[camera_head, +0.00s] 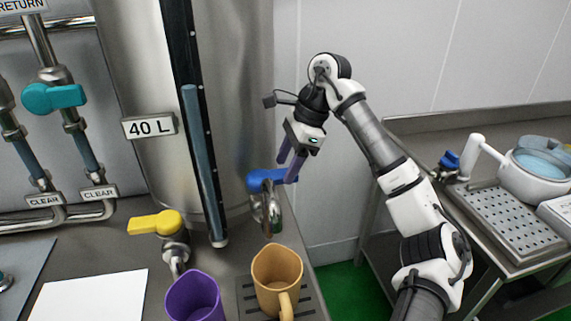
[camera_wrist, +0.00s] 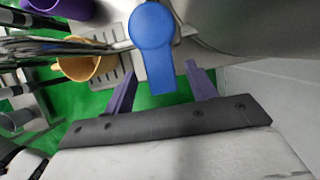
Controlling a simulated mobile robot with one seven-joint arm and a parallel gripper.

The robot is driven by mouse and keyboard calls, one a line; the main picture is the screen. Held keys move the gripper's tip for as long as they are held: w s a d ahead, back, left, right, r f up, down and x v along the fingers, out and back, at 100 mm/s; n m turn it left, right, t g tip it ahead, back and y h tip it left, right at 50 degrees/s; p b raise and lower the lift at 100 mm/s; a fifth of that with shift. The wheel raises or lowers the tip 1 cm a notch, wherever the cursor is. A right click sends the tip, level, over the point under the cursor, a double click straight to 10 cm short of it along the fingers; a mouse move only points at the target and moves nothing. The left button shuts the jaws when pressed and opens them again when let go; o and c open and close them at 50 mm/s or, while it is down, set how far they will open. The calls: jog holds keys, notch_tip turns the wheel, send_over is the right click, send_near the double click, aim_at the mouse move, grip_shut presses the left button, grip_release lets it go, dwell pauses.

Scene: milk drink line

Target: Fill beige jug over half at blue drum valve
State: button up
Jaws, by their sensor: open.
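The beige jug (camera_head: 277,275) stands upright on a slotted drip grate, below the spout of the blue-handled valve (camera_head: 263,180). Its handle faces the front. I see no stream from the spout, and the liquid level in the jug cannot be told. The valve sits low on the steel drum (camera_head: 235,90). My gripper (camera_head: 286,172) is open at the blue lever. In the wrist view, the lever (camera_wrist: 152,50) reaches between the two purple fingers (camera_wrist: 162,78), with gaps on both sides. The jug (camera_wrist: 80,66) shows at the upper left there.
A purple jug (camera_head: 195,298) stands left of the beige one, near a yellow-handled valve (camera_head: 155,223). A sight tube (camera_head: 203,150) runs down the drum's front. A side bench (camera_head: 500,220) with a white vessel (camera_head: 535,175) is at right.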

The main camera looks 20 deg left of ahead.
jog(key=shift+s+a+f, duration=0.15)
jog(key=shift+a+f, duration=0.05)
jog(key=shift+f, duration=0.4)
jog(key=shift+c, duration=0.2)
grip_shut()
